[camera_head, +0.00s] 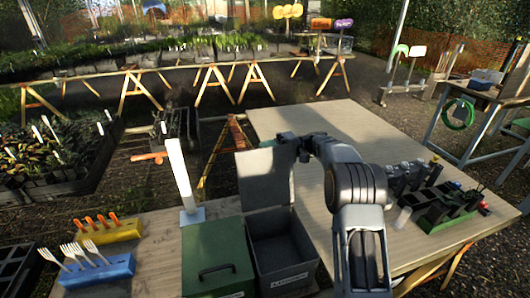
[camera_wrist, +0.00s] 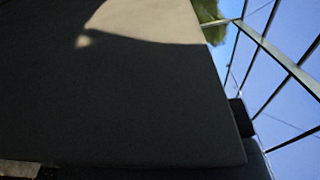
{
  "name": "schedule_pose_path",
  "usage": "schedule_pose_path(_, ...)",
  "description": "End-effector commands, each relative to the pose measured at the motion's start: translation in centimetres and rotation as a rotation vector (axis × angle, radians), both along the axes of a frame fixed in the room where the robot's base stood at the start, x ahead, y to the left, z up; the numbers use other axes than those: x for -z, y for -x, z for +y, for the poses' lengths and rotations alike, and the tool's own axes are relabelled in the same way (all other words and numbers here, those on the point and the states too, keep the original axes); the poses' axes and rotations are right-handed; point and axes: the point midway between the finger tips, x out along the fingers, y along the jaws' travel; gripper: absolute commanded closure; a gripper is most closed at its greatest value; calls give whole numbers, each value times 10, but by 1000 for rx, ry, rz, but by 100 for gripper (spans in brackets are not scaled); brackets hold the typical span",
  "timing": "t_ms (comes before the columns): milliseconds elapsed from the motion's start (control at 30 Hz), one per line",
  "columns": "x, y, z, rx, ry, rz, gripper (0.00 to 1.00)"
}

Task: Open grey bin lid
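The grey bin (camera_head: 283,262) stands open near the front middle of the table, and I see into its dark inside. Its grey lid (camera_head: 264,178) stands raised, roughly upright, at the bin's back edge. My gripper (camera_head: 287,141) is at the top right of the lid, touching it or very close. In the wrist view the lid (camera_wrist: 120,105) fills most of the picture, partly sunlit at the top. The fingertips are hidden or too dark to make out, so I cannot tell whether they are shut.
A green bin (camera_head: 215,258) with a closed lid stands directly left of the grey bin. A tall white tube (camera_head: 180,170) rises behind it. Yellow (camera_head: 108,234) and blue (camera_head: 98,272) holders are at left. A green rack (camera_head: 445,210) with dark items stands at right. The table's back middle is clear.

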Motion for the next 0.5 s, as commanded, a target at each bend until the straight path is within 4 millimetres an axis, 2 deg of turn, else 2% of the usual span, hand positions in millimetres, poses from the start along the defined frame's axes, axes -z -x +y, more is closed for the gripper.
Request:
schedule_pose_path(433,0,1,6,1,0,-1,64)
schedule_pose_path(500,0,1,6,1,0,-1,71)
